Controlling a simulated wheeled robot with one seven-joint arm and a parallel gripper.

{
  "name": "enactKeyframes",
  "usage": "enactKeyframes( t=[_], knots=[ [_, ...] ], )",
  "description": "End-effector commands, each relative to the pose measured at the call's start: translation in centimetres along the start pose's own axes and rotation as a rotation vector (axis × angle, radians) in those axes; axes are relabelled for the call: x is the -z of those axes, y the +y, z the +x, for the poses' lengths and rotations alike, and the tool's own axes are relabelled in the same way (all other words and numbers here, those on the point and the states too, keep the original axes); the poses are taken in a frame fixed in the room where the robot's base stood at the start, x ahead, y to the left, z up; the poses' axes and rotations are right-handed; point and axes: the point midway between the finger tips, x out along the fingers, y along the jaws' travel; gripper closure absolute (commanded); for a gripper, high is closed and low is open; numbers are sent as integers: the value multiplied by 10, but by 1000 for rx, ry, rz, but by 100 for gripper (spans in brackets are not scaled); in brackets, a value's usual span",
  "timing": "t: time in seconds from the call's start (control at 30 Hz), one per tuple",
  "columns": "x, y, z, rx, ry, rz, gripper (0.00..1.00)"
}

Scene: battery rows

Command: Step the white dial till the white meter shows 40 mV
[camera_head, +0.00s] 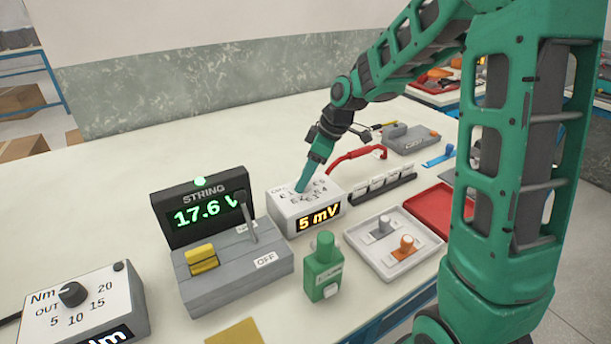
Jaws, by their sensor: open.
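The white meter (283,210) is a small white box on the table, right of the STRING display. Its yellow readout (318,219) on the front shows 5 mV. Its top carries small printed markings around the place where my gripper ends. My gripper (303,186) points down onto the top of this box. The white dial is hidden behind my gripper, and I cannot tell whether the fingers touch it. The finger gap does not show clearly from this side.
A STRING display (200,222) reads 17.6 V behind a grey switch box (240,270). A green bottle-like item (323,270) stands in front of the meter. A grey-white tray (370,258), a red tray (428,212) and a red curved tool (350,156) lie to the right.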

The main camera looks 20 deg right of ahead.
Motion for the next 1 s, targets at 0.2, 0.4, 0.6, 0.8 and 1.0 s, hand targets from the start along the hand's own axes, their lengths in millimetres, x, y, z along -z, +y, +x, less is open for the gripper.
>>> enactKeyframes(
  t=[0.2,0.4,0.6,0.8,1.0],
  knots=[
    [0,1,-27,-5,2,0,51],
    [1,2,-65,-5,3,1,51],
    [0,3,-94,-4,1,3,51],
    [0,3,-105,-3,1,1,51],
    [0,2,-106,-2,0,1,51]
  ],
)
